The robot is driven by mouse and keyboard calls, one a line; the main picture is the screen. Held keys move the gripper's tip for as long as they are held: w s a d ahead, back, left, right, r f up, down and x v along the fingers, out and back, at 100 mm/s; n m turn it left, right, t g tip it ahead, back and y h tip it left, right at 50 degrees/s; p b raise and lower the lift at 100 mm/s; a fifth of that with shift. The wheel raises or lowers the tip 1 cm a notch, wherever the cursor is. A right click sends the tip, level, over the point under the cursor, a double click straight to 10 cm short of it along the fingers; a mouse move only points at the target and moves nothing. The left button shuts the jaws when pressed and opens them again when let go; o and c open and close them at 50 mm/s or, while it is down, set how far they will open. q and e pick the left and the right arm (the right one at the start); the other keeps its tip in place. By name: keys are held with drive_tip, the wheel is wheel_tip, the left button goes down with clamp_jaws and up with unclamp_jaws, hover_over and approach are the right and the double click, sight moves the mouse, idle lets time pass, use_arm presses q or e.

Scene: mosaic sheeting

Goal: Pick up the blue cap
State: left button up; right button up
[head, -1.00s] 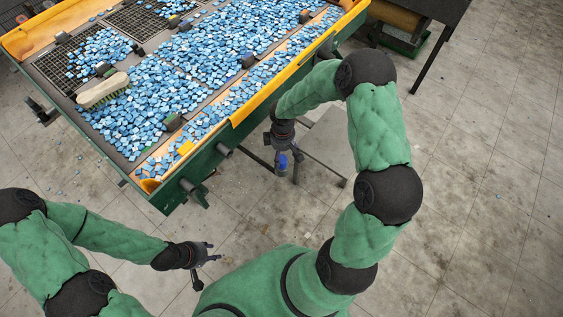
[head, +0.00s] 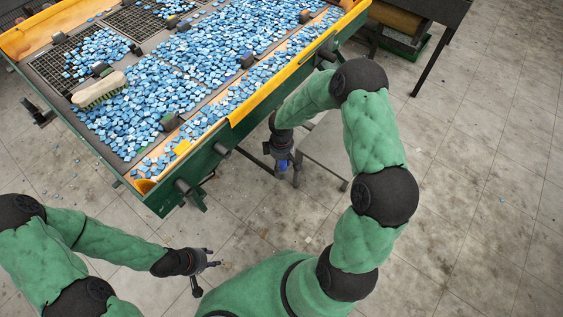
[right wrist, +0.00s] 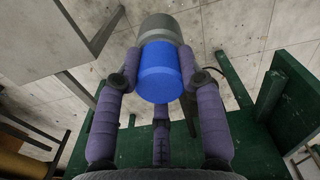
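The blue cap (right wrist: 160,72) sits between the fingers of my right gripper (right wrist: 158,82) in the right wrist view. The two side fingers press against its sides, and a third finger is below it. A grey cylindrical piece (right wrist: 160,27) adjoins the cap's far end. In the head view, the cap shows as a small blue patch (head: 282,165) at my right gripper (head: 285,167), off the table's near edge. My left gripper (head: 207,277) is at the lower left of the head view, with its fingers spread and nothing visible between them.
A sorting table with a yellow rim (head: 262,103) and green side holds many blue mosaic tiles (head: 215,60). A brush (head: 98,90) lies on the tiles. A pale flat surface (head: 325,145) stands beside my right gripper. The tiled floor (head: 480,180) at right is largely clear.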

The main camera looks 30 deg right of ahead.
idle(0.3)
wheel_tip(320, 180, up, 10)
drive_tip(key=p, duration=0.4)
drive_tip(key=shift+p, duration=0.3)
idle(0.4)
